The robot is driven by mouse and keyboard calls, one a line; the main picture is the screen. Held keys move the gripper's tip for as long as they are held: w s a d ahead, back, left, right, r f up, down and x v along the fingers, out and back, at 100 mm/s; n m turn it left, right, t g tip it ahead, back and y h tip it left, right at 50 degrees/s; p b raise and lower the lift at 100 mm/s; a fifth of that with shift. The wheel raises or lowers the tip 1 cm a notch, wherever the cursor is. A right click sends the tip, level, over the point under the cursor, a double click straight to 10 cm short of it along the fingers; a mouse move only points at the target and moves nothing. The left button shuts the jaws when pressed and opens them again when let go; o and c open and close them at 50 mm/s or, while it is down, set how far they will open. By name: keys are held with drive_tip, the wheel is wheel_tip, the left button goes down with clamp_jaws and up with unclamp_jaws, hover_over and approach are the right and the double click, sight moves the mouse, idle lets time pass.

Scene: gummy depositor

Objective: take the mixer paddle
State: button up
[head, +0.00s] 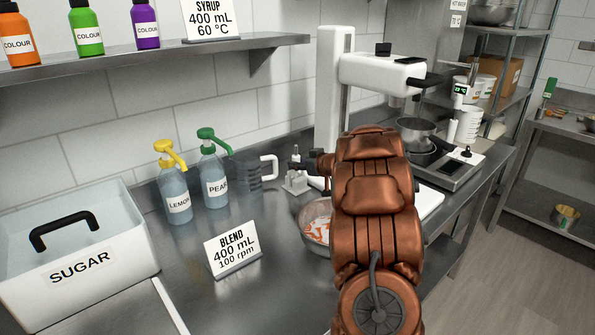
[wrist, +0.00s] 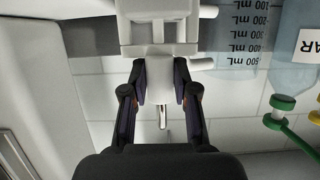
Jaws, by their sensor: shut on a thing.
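The mixer paddle (wrist: 163,116) shows in the wrist view as a thin metal shaft end between my gripper's fingers. My gripper (wrist: 161,86) is shut on it, one dark finger on each side. In the head view my gripper (head: 303,164) reaches left from the copper arm, just above a small white holder (head: 296,184) on the steel bench. The holder also shows in the wrist view (wrist: 160,30), beyond the fingertips.
A clear measuring jug (head: 249,178), pear bottle (head: 214,182) and lemon bottle (head: 174,194) stand left of the holder. A white mixer stand (head: 333,90) rises behind. A bowl (head: 314,222) sits partly behind my arm. A blend sign (head: 232,250) stands in front; bench around it is bare.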

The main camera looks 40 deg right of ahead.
sight(296, 145)
clamp_jaws()
drive_tip(key=shift+r, duration=0.2)
drive_tip(key=shift+r+p, duration=3.1)
drive_tip(key=shift+p, duration=1.2)
drive_tip(key=shift+s, duration=0.1)
drive_tip(key=s+p, duration=0.3)
drive_tip(key=s, duration=1.2)
drive_tip(key=shift+s+a, duration=0.2)
drive_tip(key=shift+s, duration=0.2)
